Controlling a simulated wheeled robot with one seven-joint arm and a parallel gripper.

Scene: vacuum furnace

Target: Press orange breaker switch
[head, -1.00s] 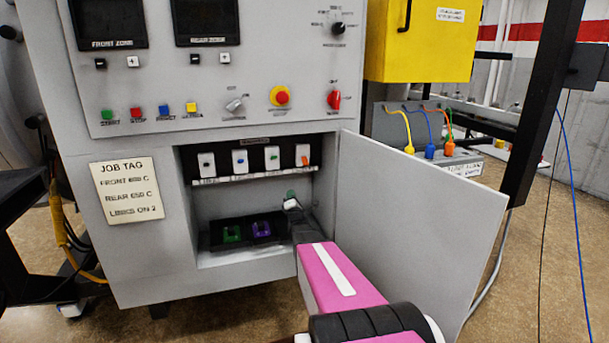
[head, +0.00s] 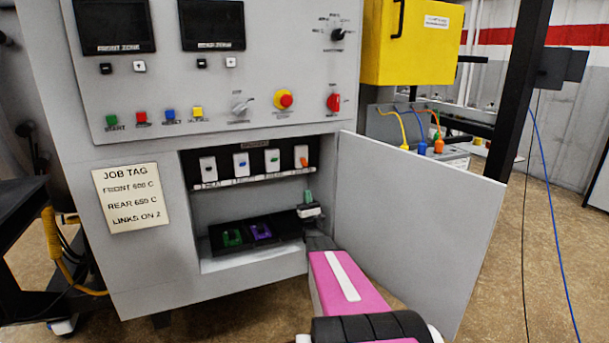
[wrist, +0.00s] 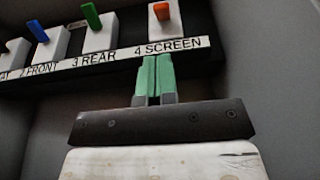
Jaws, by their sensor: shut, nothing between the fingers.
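The orange breaker switch (head: 304,162) is the rightmost in a row inside the open cabinet bay. In the wrist view its orange toggle (wrist: 161,11) sits on a white block above the label "4 SCREEN". My gripper (head: 308,196) is inside the bay, below that switch. In the wrist view its green fingertips (wrist: 155,76) are together with nothing between them. They point up at the label strip, just under the orange switch. I cannot tell whether they touch the strip.
Blue (wrist: 38,31) and green (wrist: 91,16) switches stand left of the orange one. The open cabinet door (head: 415,220) is close to the right of my arm. A black tray (head: 222,240) with green and purple pieces lies on the bay floor.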

